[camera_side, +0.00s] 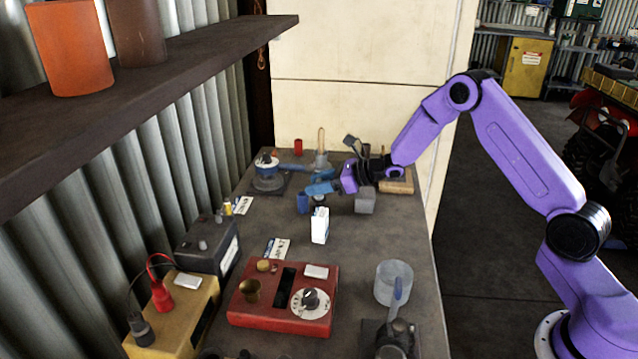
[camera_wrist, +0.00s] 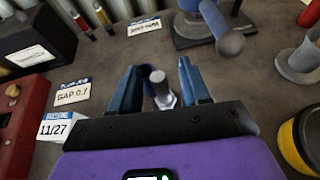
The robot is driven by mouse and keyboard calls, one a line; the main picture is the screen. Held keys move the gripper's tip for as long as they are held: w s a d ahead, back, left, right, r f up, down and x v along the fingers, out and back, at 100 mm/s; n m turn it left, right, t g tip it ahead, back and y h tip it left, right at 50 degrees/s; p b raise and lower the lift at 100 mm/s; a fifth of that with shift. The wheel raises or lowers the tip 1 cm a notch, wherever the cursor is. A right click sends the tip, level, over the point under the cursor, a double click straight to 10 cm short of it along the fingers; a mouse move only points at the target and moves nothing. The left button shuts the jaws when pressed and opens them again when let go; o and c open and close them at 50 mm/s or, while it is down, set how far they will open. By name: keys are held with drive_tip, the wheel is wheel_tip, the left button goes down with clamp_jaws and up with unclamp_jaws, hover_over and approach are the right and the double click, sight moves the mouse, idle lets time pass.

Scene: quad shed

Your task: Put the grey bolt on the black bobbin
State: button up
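My gripper (camera_wrist: 160,80) points down over the bench with its two blue fingers apart. It also shows in the side view (camera_side: 312,195), low over the bench behind the white box. The grey bolt (camera_wrist: 159,79) stands between the fingers in the wrist view, its shank toward the camera and a wider hex part below. Narrow gaps seem to show between it and both fingers. A small dark part shows beside the bolt, partly hidden by the left finger. I cannot tell whether this is the black bobbin, and I cannot make the bobbin out clearly in either view.
A white box (camera_side: 320,225) stands close to the gripper. A blue device (camera_side: 268,172) and a plunger (camera_side: 320,160) stand behind.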

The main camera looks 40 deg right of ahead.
drive_tip(key=shift+d+r, duration=0.15)
drive_tip(key=shift+r, duration=0.05)
drive_tip(key=v, duration=1.2)
